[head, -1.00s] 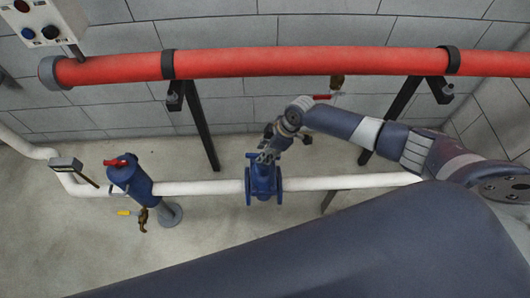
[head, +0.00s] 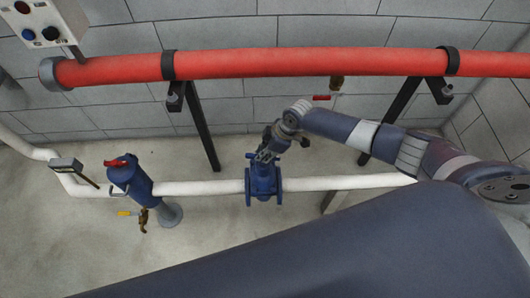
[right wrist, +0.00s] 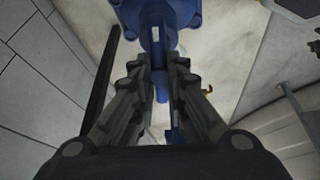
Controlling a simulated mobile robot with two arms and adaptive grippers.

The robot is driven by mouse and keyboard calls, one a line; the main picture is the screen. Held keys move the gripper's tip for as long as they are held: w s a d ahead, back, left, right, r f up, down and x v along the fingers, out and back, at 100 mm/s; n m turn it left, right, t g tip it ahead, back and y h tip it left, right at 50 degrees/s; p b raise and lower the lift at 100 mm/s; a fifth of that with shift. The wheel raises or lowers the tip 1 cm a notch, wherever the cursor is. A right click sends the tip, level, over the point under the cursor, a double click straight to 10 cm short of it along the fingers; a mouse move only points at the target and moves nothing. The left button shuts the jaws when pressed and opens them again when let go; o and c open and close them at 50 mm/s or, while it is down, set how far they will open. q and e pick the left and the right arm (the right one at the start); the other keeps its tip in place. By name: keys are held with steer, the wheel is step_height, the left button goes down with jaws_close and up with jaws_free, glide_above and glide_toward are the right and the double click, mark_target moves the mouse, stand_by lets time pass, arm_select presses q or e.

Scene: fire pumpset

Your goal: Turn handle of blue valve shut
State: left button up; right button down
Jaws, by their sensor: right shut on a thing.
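The blue valve (head: 262,182) sits in the white horizontal pipe at the middle of the head view. My right gripper (head: 265,155) reaches down onto its top from the upper right. In the right wrist view, the blue valve body (right wrist: 172,14) is at the top, beyond the fingertips. My right gripper (right wrist: 159,66) has its two fingers on either side of the valve's narrow blue handle (right wrist: 161,88) and is shut on it. The fingers hide part of the handle, and its exact angle is hard to tell in the head view. My left gripper is not in view.
A thick red pipe (head: 310,61) runs above on dark brackets. The white pipe (head: 205,188) leads left to a blue fitting with a red top (head: 131,178). A small red-handled tap (head: 322,98) is behind my right arm. A control box (head: 38,22) hangs upper left.

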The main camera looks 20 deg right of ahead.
steer(key=shift+s+r+m+p, duration=0.15)
steer(key=shift+s+m+p, duration=0.05)
steer(key=shift+m+p, duration=0.35)
steer(key=m+p, duration=0.2)
steer(key=m+t+h+p, duration=0.1)
steer(key=m+p, duration=0.3)
steer(key=p, duration=0.1)
steer(key=shift+s+a+t+h, duration=0.2)
steer(key=shift+a+t+h, duration=0.1)
steer(key=shift+h, duration=0.1)
steer(key=shift+m+h+p, duration=0.3)
steer(key=shift+m+p, duration=0.45)
steer(key=shift+a+m+t+h+p, duration=0.15)
steer(key=shift+m+t+h+p, duration=0.15)
steer(key=shift+m+p, duration=0.5)
steer(key=shift+m+h, duration=0.4)
steer(key=shift+m, duration=0.6)
steer(key=shift+f+m+h, duration=0.25)
steer(key=shift+m+h, duration=0.15)
steer(key=shift+m, duration=0.8)
steer(key=shift+m+h, duration=0.4)
steer(key=shift+m, duration=0.5)
steer(key=shift+w, duration=0.1)
